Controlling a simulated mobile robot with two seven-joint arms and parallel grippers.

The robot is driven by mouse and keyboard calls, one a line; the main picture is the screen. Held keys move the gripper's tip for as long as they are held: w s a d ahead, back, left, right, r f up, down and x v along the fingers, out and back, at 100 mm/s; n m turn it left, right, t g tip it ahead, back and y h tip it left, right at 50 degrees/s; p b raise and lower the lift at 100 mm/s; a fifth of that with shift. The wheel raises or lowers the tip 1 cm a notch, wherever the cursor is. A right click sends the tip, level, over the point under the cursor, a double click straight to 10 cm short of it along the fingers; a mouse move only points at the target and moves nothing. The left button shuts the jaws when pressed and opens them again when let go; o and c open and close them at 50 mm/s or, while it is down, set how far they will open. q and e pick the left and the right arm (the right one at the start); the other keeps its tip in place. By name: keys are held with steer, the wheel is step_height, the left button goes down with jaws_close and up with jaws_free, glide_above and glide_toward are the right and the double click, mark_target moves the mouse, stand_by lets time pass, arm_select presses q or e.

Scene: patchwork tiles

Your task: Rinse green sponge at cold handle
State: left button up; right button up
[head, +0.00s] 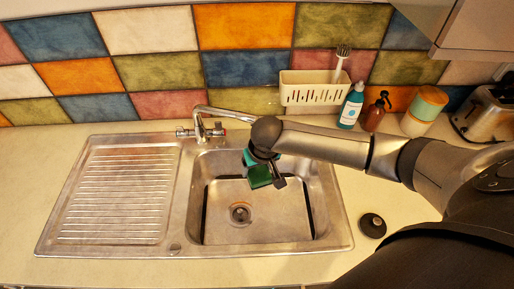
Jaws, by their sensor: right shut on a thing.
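The green sponge (259,177) is held in my right gripper (272,175) over the back of the right-hand sink basin (280,222). The gripper is shut on it and partly hides it. The chrome tap (201,125) stands behind the basin, left of the gripper. It has a handle on each side, the left one (182,131) and the right one (221,131). Their colour marks are too small to tell which is cold. I cannot make out any running water. My left gripper is not in view.
A ribbed drainboard (118,195) lies left of the basin. A cream caddy (312,95) with a brush, a teal bottle (351,107), an amber bottle (374,115), a canister (420,112) and a toaster (484,110) stand behind. A black stopper (373,225) lies right of the sink.

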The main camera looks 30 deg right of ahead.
steer(key=shift+s+a+r, duration=0.75)
steer(key=shift+s+r, duration=0.25)
steer(key=shift+r, duration=0.05)
steer(key=shift+s+a+r, duration=0.75)
steer(key=shift+s+r, duration=0.25)
